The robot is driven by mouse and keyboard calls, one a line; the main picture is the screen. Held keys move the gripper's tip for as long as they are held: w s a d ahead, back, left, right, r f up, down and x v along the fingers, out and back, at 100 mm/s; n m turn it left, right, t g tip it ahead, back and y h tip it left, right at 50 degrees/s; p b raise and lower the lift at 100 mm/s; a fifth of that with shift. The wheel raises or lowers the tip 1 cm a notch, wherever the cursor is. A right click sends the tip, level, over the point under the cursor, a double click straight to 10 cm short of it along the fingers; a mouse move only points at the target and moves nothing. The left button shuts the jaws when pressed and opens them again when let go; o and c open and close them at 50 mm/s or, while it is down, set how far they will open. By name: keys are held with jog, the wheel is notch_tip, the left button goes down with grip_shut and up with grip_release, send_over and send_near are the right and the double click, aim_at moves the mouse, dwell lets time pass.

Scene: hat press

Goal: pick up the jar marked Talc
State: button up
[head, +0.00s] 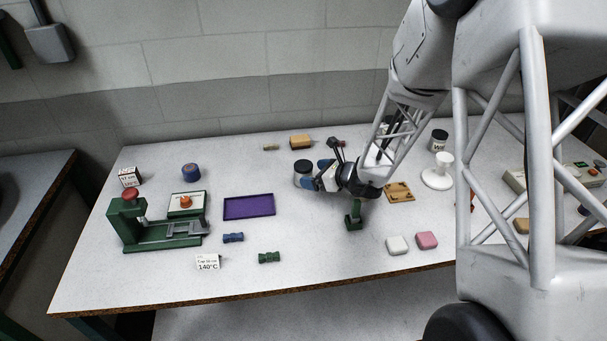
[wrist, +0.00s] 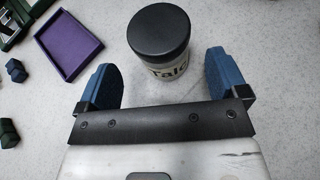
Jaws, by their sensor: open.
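The jar marked Talc (wrist: 162,42) has a black lid and a pale label with dark letters, and stands upright on the table. In the head view the jar (head: 303,174) is just left of my gripper (head: 316,176). My gripper (wrist: 163,83) is open in the wrist view, with one blue finger on each side of the jar's near part. Its fingers appear apart from the jar's sides. I cannot tell how far the fingertips reach along the jar.
A purple tray (head: 249,207) lies to the left, with a green press (head: 160,225) beyond it. A green stamp-like tool (head: 353,216) stands in front of my gripper. A wooden block (head: 301,142) lies behind the jar. Another black-lidded jar (head: 438,140) stands at the right.

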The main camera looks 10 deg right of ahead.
aim_at(311, 172)
jog(key=shift+x, duration=2.5)
jog(key=shift+d, duration=0.1)
jog(key=shift+c, duration=0.2)
jog(key=c, duration=1.1)
jog(key=shift+c, duration=0.2)
jog(key=shift+r, duration=0.2)
notch_tip(311, 172, up, 28)
jog(key=shift+f, duration=0.15)
